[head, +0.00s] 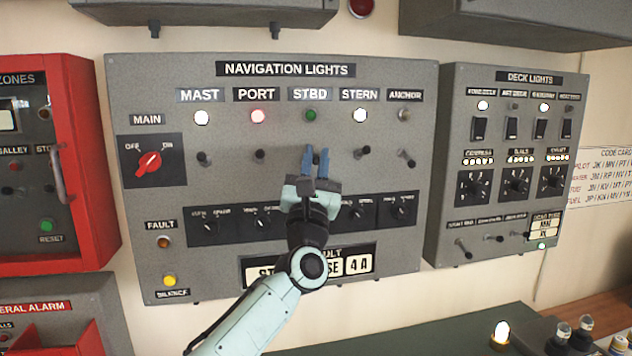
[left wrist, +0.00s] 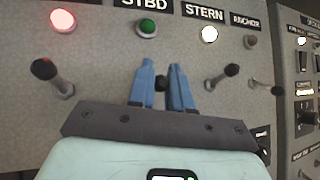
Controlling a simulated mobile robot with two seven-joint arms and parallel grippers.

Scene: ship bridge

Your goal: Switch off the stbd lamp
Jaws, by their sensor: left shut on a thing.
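The navigation lights panel (head: 128,90) is a grey box with a row of labelled lamps. The STBD lamp (head: 310,114) is dark green and looks unlit; it also shows in the left wrist view (left wrist: 147,28). Below it, my left gripper (head: 315,160) has its blue fingers shut on the STBD toggle switch, whose dark tip (left wrist: 160,83) shows between them in the left wrist view. The toggle's lower part is hidden, so its position is unclear. My right gripper is not in view.
The mast (head: 201,117), port (head: 258,116) and stern (head: 360,115) lamps glow; the anchor lamp (head: 404,114) looks dark. Close on either side are the port toggle (head: 259,155) and stern toggle (head: 363,151). A row of small knobs sits below, partly behind my arm.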

